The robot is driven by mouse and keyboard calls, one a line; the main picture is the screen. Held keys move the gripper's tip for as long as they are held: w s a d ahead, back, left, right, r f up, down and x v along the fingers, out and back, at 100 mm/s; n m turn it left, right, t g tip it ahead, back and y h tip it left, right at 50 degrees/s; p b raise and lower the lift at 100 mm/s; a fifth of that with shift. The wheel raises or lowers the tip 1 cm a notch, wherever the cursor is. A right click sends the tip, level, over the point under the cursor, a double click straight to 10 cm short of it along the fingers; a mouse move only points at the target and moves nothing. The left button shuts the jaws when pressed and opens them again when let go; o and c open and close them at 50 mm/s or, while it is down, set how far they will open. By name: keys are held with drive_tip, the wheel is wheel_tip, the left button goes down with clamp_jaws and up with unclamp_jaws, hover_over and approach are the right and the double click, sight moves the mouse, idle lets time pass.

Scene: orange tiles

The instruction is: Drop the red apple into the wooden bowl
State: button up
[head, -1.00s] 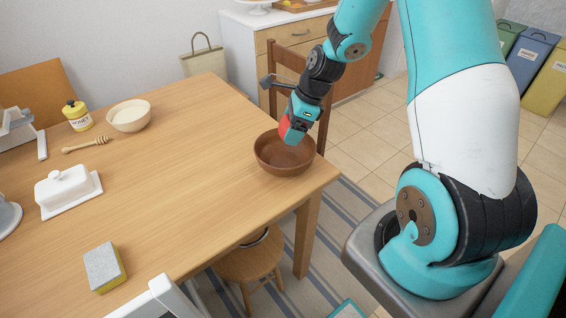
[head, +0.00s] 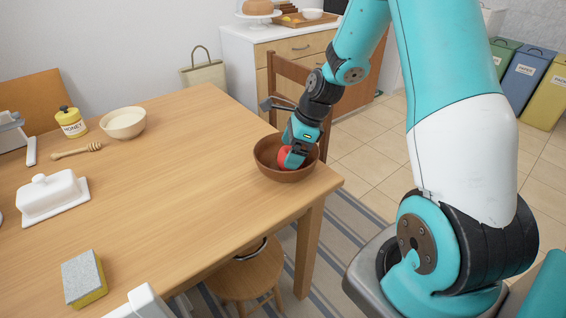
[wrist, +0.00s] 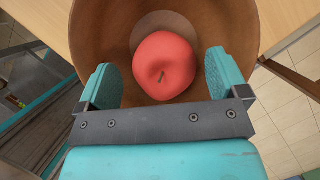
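The red apple (head: 285,156) is inside the brown wooden bowl (head: 268,168), which stands near the right corner of the table. In the wrist view the apple (wrist: 165,66) lies on the bottom of the bowl (wrist: 100,30), stem toward me. My gripper (head: 293,159) reaches down into the bowl over the apple. In the wrist view my gripper (wrist: 163,77) is open, with a finger on each side of the apple and a visible gap to both. In the head view my gripper hides part of the apple.
The table (head: 180,165) is clear left of the bowl. Farther left are a cream bowl (head: 123,123), honey jar (head: 71,122), dipper (head: 77,151), butter dish (head: 53,196) and sponge (head: 84,278). A chair (head: 290,75) stands behind the bowl.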

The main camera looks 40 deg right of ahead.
drive_tip(key=p+v, duration=0.2)
drive_tip(key=v, duration=1.5)
drive_tip(key=shift+r+p, duration=0.25)
drive_tip(key=shift+p, duration=0.05)
drive_tip(key=s+a+r+n+g+p, duration=0.1)
drive_tip(key=s+a+r+n+p, duration=0.1)
drive_tip(key=a+r+n, duration=0.4)
drive_tip(key=s+a+r+n+p, duration=0.1)
drive_tip(key=s+a+n+p, duration=0.15)
drive_tip(key=a+n, duration=0.65)
drive_tip(key=s+a+r+n+g+p, duration=0.1)
drive_tip(key=s+a+r+n, duration=0.3)
drive_tip(key=s+a+n, duration=0.8)
drive_tip(key=s+n+p, duration=0.1)
drive_tip(key=s+n, duration=0.1)
drive_tip(key=n, duration=0.2)
drive_tip(key=shift+a+r+n+g, duration=0.25)
drive_tip(key=shift+a+n+g, duration=0.05)
drive_tip(key=shift+a+n, duration=0.1)
